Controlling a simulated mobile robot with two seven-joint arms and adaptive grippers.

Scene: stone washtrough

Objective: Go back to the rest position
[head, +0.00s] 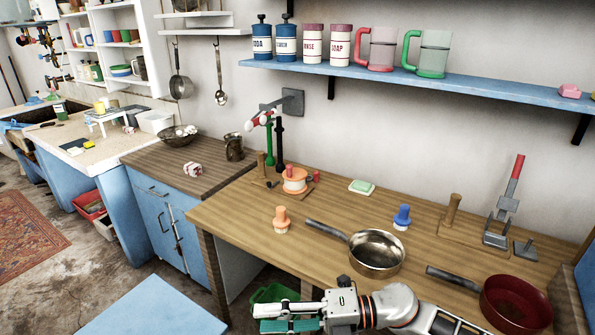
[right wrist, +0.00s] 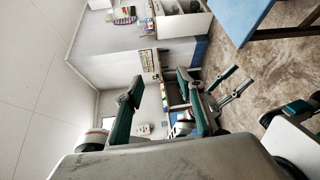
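My right gripper (head: 268,318) is at the bottom of the head view, pointing left, in front of the wooden table (head: 240,215). Its two teal-padded fingers are apart with nothing between them. In the right wrist view the same gripper (right wrist: 160,105) shows its fingers spread, with a distant wall and shelves behind the gap. My left gripper is not seen in the head view.
A metal pan (head: 376,254) and a dark red pan (head: 517,303) stand near the table's front, close to my right arm. A green bin (head: 272,294) is below the table edge, beside my right gripper. A blue surface (head: 155,308) lies at lower left, with bare floor around it.

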